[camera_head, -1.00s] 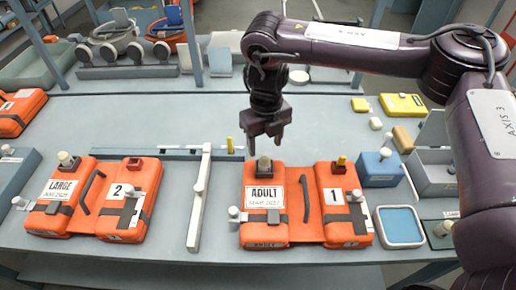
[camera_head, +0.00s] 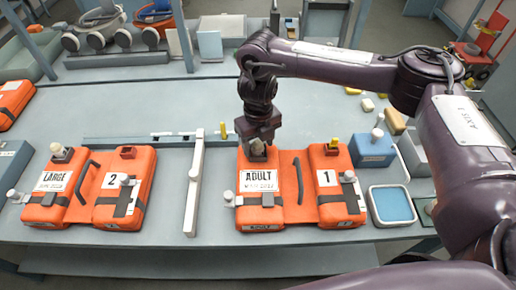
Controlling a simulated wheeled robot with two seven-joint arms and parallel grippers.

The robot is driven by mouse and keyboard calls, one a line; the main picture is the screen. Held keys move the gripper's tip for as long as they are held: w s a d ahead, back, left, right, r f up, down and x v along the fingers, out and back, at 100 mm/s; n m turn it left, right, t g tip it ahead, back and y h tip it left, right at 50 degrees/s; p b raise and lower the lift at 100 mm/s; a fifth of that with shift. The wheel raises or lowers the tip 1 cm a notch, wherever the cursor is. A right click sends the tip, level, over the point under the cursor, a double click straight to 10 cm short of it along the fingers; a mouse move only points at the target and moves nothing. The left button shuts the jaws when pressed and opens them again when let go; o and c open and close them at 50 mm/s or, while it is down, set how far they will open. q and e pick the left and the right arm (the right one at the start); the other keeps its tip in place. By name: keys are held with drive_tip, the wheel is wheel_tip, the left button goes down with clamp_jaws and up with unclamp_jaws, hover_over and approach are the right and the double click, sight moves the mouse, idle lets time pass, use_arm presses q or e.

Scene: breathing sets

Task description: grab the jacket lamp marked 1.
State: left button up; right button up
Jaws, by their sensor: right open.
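The orange life jacket marked 1 (camera_head: 326,200) lies flat at centre right; its left half reads ADULT. A pale, rounded lamp-like piece (camera_head: 257,148) stands in a dark holder at the top of that left half. My right gripper (camera_head: 258,140) is open, pointing down right over this piece. Its fingers overlap the piece's top in the picture; I cannot tell whether they touch it. A yellow piece (camera_head: 332,143) stands at the top of the right half. My left gripper is out of view.
A second orange jacket (camera_head: 122,190), marked LARGE and 2, lies to the left. A blue box (camera_head: 372,150) and a blue-topped tray (camera_head: 392,206) stand to the right. The bench behind the jackets is mostly clear.

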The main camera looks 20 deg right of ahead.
drive_tip(key=c, duration=1)
drive_tip(key=shift+c, duration=0.5)
drive_tip(key=shift+r, duration=0.15)
